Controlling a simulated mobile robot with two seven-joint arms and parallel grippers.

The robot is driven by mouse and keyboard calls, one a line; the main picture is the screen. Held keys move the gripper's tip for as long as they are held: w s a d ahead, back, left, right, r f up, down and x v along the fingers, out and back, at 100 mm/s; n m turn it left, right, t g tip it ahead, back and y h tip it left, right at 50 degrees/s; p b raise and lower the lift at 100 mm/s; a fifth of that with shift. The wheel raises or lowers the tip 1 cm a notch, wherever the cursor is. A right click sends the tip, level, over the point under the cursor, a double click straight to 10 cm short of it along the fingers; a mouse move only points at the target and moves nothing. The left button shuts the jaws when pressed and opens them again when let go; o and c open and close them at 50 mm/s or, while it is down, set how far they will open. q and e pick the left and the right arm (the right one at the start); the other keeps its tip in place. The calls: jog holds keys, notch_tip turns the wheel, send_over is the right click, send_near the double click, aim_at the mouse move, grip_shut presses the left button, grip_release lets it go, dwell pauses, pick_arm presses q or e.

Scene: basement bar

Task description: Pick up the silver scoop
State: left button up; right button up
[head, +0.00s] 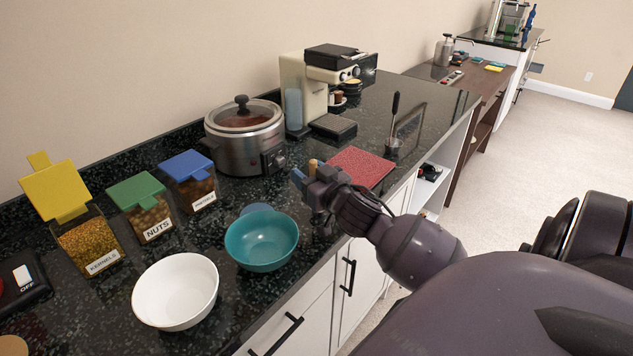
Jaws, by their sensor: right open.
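I cannot clearly make out a silver scoop on the black counter (105,315). My right gripper (308,176) is open above the counter, between the teal bowl (262,240) and the red mat (361,168). A small tan tip (313,164) shows at its fingers; I cannot tell what it belongs to. The gripper and wrist hide part of the counter there. A black-handled tool (395,110) stands upright farther back, with a small shiny base; its kind is unclear. My left gripper is not in view.
A white bowl (176,290) stands left of the teal bowl. Lidded boxes of kernels (90,246), nuts (152,220) and another food (201,190) stand behind. A slow cooker (240,150) and coffee machine (296,90) line the wall. Cabinets (310,325) are below.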

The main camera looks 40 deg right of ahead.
jog(key=shift+w, duration=0.15)
grip_shut()
jog(key=shift+r, duration=0.1)
